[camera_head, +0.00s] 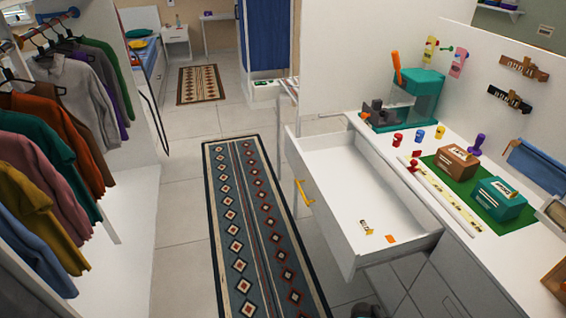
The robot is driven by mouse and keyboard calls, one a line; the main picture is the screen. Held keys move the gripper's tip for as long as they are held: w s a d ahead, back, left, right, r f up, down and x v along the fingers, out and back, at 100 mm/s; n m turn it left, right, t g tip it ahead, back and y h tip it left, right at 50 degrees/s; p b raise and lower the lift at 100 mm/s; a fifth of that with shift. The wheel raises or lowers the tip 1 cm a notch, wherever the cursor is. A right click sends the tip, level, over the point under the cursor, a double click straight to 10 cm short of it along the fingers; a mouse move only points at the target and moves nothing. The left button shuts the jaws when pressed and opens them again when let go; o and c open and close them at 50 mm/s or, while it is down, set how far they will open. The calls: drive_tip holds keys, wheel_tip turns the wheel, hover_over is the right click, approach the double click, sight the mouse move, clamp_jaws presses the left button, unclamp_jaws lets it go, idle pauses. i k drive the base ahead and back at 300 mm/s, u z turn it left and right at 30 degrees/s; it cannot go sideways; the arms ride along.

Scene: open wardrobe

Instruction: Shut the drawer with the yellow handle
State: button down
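The white drawer (330,155) with the yellow handle (302,192) is pulled far out from the white counter (405,130), toward the left. The handle is on its front panel, which faces the runner rug. A small pale labelled piece (366,227) and a small orange piece (390,239) lie inside at the near end. My gripper cannot be made out in this view. A small dark shape shows at the bottom edge below the drawer, too cut off to identify.
A patterned runner rug (250,220) lies on the open floor left of the drawer. Hanging clothes (75,110) fill the wardrobe at left. The countertop holds a teal machine (418,90), a brown box (456,162), a teal box (497,199) and several small coloured pieces.

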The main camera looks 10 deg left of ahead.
sight(343, 179)
drive_tip(key=u, duration=1.15)
drive_tip(key=i, duration=1.3)
drive_tip(key=z, duration=0.7)
drive_tip(key=k, duration=0.15)
drive_tip(key=u, duration=2.1)
